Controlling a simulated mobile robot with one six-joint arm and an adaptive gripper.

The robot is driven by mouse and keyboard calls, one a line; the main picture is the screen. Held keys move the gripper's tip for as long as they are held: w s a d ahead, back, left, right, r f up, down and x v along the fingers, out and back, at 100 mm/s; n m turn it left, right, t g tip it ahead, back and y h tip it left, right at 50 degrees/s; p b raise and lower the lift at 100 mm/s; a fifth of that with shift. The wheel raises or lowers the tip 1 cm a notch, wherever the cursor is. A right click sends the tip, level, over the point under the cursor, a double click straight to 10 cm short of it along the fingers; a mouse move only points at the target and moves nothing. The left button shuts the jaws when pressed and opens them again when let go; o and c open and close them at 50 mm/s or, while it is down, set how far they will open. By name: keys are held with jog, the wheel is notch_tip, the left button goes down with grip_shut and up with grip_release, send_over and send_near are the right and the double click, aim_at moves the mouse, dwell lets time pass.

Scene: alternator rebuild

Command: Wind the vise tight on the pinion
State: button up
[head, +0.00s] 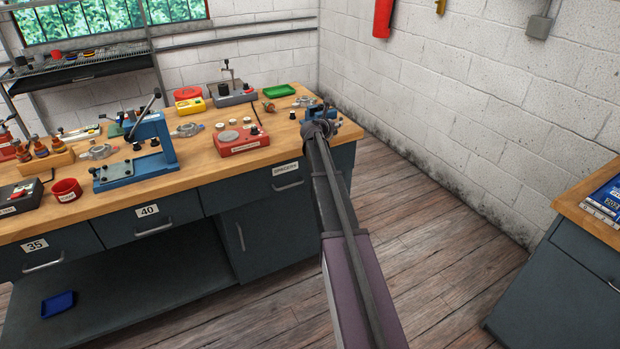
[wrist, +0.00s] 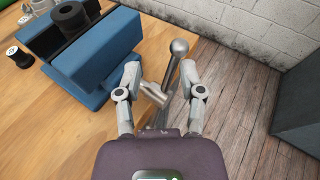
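The blue vise (wrist: 95,60) stands at the right end of the bench, and in the head view the vise (head: 317,110) is partly hidden by my arm. A dark, round, ring-topped part (wrist: 70,14), likely the pinion, sits at its jaws; I cannot tell how firmly it is held. The grey vise handle (wrist: 177,62), a bar with a ball end, stands tilted at the screw on the near side. My gripper (wrist: 162,76) is open around the handle, with a finger on each side and gaps visible. In the head view my gripper is too small to read.
The wooden bench top (head: 210,160) carries a red block with discs (head: 242,140), a green tray (head: 279,91) and a blue press (head: 140,160) to the left. The white wall (head: 450,100) is behind. The floor right of the bench is clear up to another cabinet (head: 560,290).

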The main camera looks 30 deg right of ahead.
jog(key=shift+a+f+n+t+h+b, duration=0.2)
jog(key=shift+a+n+t+h+b, duration=0.35)
jog(key=shift+b, duration=0.7)
jog(key=shift+a+f+n+t+h+b, duration=0.15)
jog(key=shift+n+h+b, duration=0.1)
jog(key=shift+h+b, duration=0.8)
jog(key=s+a+f+m+g+y+p, duration=0.2)
jog(key=s+a+m, duration=0.4)
jog(key=s+a, duration=0.3)
jog(key=s+a+f+m+g+y+p, duration=0.1)
jog(key=s+a+m+g+y+p, duration=0.1)
jog(key=s+a+m, duration=0.5)
jog(key=shift+s+a+f+g+y+p, duration=0.45)
jog(key=shift+s+a+p, duration=0.5)
jog(key=shift+s, duration=0.75)
jog(key=shift+r, duration=0.1)
jog(key=w+d+r+n+t+h+b, duration=0.2)
jog(key=w+d+n+b, duration=0.1)
jog(key=w, duration=0.3)
jog(key=w+d+r+n+t+h+b, duration=0.2)
jog(key=w+d+n+t+b, duration=0.1)
jog(key=w+d+n, duration=0.2)
jog(key=shift+x, duration=0.9)
jog(key=shift+d+h, duration=0.1)
jog(key=shift+h, duration=0.15)
jog(key=x, duration=1.3)
jog(key=shift+w+d, duration=0.1)
jog(key=shift+d, duration=0.2)
